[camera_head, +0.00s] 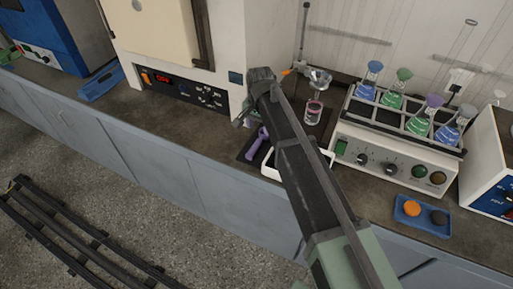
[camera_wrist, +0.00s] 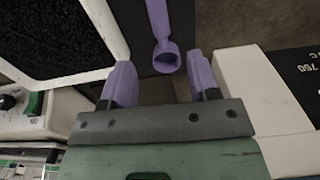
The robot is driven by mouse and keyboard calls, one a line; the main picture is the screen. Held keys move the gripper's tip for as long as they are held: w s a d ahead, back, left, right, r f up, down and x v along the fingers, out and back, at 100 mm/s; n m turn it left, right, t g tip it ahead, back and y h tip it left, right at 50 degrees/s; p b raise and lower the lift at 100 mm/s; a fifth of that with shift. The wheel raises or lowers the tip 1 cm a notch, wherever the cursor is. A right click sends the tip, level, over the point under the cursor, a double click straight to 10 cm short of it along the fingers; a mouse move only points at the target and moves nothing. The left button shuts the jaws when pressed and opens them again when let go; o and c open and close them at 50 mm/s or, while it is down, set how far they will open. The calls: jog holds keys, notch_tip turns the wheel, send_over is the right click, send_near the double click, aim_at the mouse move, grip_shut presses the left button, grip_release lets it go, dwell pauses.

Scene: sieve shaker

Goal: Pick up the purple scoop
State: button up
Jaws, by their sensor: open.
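The purple scoop (camera_head: 257,143) lies on a dark mat (camera_head: 243,152) on the counter, left of a white-rimmed tray. In the wrist view the scoop (camera_wrist: 159,20) runs down from the top edge, its round cup end (camera_wrist: 167,57) toward me. My gripper (camera_wrist: 160,62) is open, with one purple finger on each side of the cup end. No contact between fingers and scoop shows; I cannot tell the height gap. In the head view my arm hides most of the gripper.
The white-rimmed tray (camera_wrist: 122,32) of dark grains sits close to my left finger in the wrist view. A white machine (camera_head: 190,85) stands behind. A shaker with several flasks (camera_head: 400,140) and a blue tray (camera_head: 422,214) are at right.

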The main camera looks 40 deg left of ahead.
aim_at(259, 140)
notch_tip(259, 140, down, 8)
jog(key=b, duration=0.6)
jog(key=shift+w+a+f, duration=0.1)
jog(key=shift+r, duration=0.25)
jog(key=shift+c, duration=0.5)
grip_shut()
